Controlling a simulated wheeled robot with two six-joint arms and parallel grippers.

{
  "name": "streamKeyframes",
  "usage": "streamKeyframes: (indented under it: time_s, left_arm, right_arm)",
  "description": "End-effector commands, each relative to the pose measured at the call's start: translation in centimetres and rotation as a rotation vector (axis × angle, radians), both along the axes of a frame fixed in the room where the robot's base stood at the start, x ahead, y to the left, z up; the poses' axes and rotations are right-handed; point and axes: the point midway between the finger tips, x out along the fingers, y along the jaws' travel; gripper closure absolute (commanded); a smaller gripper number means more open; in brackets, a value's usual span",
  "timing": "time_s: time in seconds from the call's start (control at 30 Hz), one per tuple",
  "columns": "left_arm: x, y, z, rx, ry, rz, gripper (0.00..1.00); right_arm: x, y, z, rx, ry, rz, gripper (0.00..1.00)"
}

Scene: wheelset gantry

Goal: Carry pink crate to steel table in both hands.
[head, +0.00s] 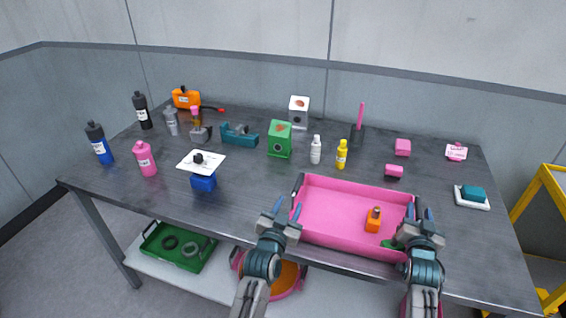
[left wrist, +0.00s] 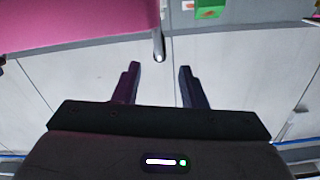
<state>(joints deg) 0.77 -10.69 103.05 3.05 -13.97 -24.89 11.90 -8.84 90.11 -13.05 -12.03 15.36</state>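The pink crate (head: 345,190) sits upright on the dark steel table (head: 250,205) near its front edge. An orange bottle (head: 373,219) and a small green thing (head: 391,244) lie inside it. A dark handle (head: 298,183) shows at its left end. My left gripper (head: 285,212) is open and empty beside the crate's left wall. In the left wrist view, my left gripper's fingers (left wrist: 158,88) are apart, with the crate (left wrist: 90,22) and a handle end (left wrist: 158,46) ahead of them. My right gripper (head: 423,213) is at the crate's right end, its fingers seemingly apart; it partly hides that end.
A dish with a teal block (head: 472,196) is to the right. A green tray (head: 180,247) is on the lower shelf.

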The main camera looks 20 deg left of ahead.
Motion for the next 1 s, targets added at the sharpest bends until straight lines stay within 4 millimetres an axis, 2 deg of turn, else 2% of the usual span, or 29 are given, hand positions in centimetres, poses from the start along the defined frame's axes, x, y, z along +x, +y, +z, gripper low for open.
streamKeyframes:
  time_s: [0.03,0.2,0.43,0.57,0.8,1.0]
  left_arm:
    - [-1.1,0.0,-0.1,-0.001,0.002,0.0,0.62]
    - [-3.3,0.0,0.0,-0.001,0.001,0.0,0.62]
    - [-4.1,0.0,0.0,0.0,0.0,0.0,0.62]
    - [-4.1,0.0,0.0,0.0,0.0,0.0,0.62]
    - [-4.1,0.1,0.0,0.0,0.0,0.0,0.62]
    - [-4.1,0.1,0.0,0.0,0.0,0.0,0.62]
  right_arm:
    - [0.0,0.0,0.0,0.0,0.0,0.0,0.62]
    - [0.0,0.0,0.0,0.0,0.0,0.0,0.62]
    - [-0.9,0.0,0.0,0.001,0.0,0.0,0.62]
    - [-3.0,0.1,-0.1,0.002,0.002,-0.001,0.62]
    - [-8.1,0.1,-0.1,0.002,0.002,-0.001,0.62]
    - [-11.0,0.2,-0.1,0.003,0.001,0.0,0.62]
